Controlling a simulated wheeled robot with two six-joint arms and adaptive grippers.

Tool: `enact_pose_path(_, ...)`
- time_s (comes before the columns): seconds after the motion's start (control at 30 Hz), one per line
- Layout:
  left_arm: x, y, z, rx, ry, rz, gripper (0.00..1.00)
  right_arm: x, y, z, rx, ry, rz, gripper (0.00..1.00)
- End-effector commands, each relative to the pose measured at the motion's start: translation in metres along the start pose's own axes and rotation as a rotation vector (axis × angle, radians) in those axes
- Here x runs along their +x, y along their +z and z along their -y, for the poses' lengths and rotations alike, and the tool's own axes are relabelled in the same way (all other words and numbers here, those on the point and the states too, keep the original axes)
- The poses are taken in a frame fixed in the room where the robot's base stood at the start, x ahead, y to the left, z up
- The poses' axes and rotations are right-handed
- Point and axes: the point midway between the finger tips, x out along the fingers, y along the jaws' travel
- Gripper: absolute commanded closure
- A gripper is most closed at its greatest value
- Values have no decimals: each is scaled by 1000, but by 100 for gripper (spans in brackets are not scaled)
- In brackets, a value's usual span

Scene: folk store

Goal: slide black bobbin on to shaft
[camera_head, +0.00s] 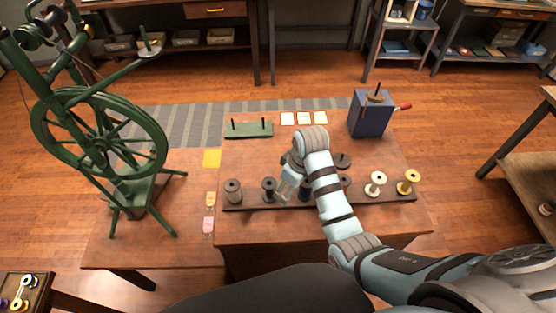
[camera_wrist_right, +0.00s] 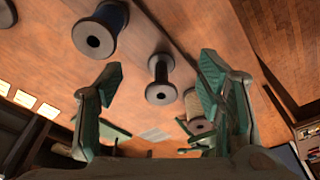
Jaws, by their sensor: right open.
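The black bobbin (camera_head: 269,188) stands on the long dark rack on the table, second from the left. In the right wrist view the black bobbin (camera_wrist_right: 160,82) appears between my open fingers, farther off, with no finger touching it. My right gripper (camera_head: 287,188) is open and empty, just right of the black bobbin in the head view; it also shows in the wrist view (camera_wrist_right: 160,75). An upright shaft (camera_head: 378,88) stands on the blue box (camera_head: 368,118) at the table's back right. My left gripper is not in view.
A grey-brown bobbin (camera_head: 233,188) and a dark blue bobbin (camera_head: 305,192) flank the black one; white (camera_head: 375,183) and gold (camera_head: 408,181) bobbins stand to the right. A green two-peg stand (camera_head: 248,130) is behind. A green spinning wheel (camera_head: 115,150) stands left.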

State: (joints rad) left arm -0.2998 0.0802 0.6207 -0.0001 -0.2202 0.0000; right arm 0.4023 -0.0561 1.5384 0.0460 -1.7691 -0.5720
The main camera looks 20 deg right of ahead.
Motion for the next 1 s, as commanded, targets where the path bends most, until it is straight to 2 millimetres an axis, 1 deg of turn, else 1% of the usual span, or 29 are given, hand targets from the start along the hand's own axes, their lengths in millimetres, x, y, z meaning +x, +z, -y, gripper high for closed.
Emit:
enact_pose_path(0.03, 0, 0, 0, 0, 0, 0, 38, -15, -21, -3, -49, -13, -6, 39)
enact_pose_path(0.1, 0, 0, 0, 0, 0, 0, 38, -34, -44, -4, -120, -34, -6, 39)
enact_pose_path(0.2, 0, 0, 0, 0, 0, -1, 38, -50, -61, -5, -181, -50, -4, 39)
enact_pose_path(0.27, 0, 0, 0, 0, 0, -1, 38, -50, -64, -4, -193, -55, -2, 39)
enact_pose_path(0.37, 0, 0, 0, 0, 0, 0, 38, -41, -63, -3, -194, -56, -1, 39)
enact_pose_path(0.47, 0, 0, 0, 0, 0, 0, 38, -26, -63, -2, -193, -56, -1, 39)
enact_pose_path(0.67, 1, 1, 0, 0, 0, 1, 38, 10, -62, -1, -191, -55, -2, 39)
enact_pose_path(0.7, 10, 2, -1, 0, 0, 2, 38, 21, -62, -1, -191, -54, -4, 39)
enact_pose_path(0.8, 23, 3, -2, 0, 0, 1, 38, 39, -62, 0, -190, -54, -3, 39)
enact_pose_path(0.9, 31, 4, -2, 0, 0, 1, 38, 51, -62, 1, -190, -53, -4, 39)
enact_pose_path(1.0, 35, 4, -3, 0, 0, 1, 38, 57, -62, 1, -190, -53, -4, 39)
